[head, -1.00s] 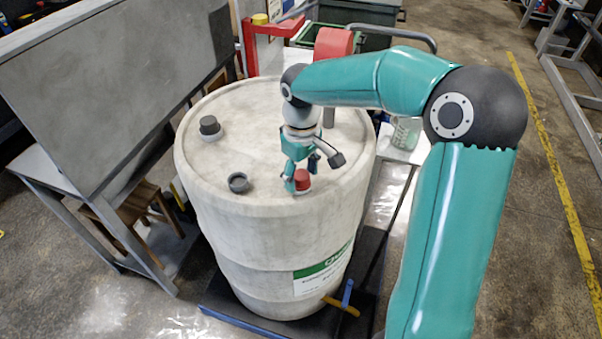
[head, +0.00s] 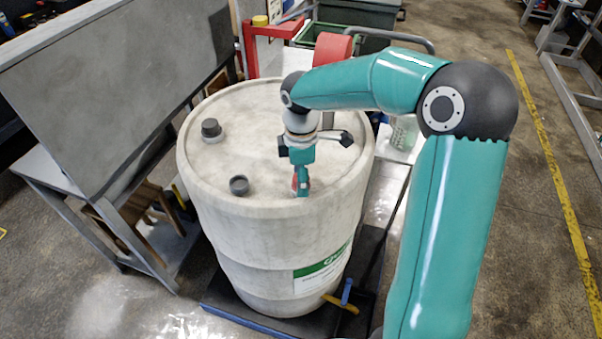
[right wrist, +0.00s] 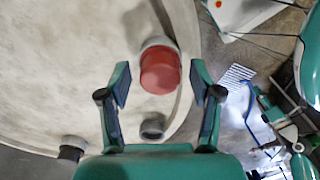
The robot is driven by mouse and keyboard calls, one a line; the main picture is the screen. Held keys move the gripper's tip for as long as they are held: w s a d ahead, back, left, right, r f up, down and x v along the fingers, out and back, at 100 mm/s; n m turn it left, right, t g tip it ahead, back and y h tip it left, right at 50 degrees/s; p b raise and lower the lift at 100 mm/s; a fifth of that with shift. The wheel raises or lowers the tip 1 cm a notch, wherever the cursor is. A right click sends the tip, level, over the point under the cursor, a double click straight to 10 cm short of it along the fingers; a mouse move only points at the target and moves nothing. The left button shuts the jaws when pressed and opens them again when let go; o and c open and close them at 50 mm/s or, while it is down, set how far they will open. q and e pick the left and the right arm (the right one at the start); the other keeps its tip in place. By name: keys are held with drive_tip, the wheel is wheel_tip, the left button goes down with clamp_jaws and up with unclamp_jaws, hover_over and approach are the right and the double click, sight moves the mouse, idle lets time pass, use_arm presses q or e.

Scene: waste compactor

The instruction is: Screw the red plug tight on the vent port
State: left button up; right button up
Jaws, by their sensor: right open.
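The red plug (head: 295,183) sits at the near right edge of the pale drum's top (head: 262,120). In the right wrist view the red plug (right wrist: 160,74) rests on a whitish collar (right wrist: 158,43), which I take to be the vent port; its threads are hidden. My right gripper (head: 303,188) is over the plug, pointing down, and partly hides it in the head view. In the right wrist view the fingers of the right gripper (right wrist: 160,82) are open, one on each side of the plug, with a gap on both sides. My left gripper is not in view.
A dark capped fitting (head: 211,129) and a dark round fitting (head: 239,185) stand on the drum top. A grey panel (head: 110,85) on a frame stands close on the left. A red stand (head: 262,45) is behind the drum. Open floor lies to the right.

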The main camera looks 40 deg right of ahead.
drive_tip(key=n+p, duration=0.1)
drive_tip(key=n, duration=0.2)
drive_tip(key=shift+n, duration=0.3)
drive_tip(key=n+p, duration=0.1)
drive_tip(key=n, duration=0.6)
clamp_jaws()
drive_tip(key=m+b, duration=0.1)
drive_tip(key=m, duration=0.2)
drive_tip(key=shift+f, duration=0.1)
drive_tip(key=shift+m, duration=1)
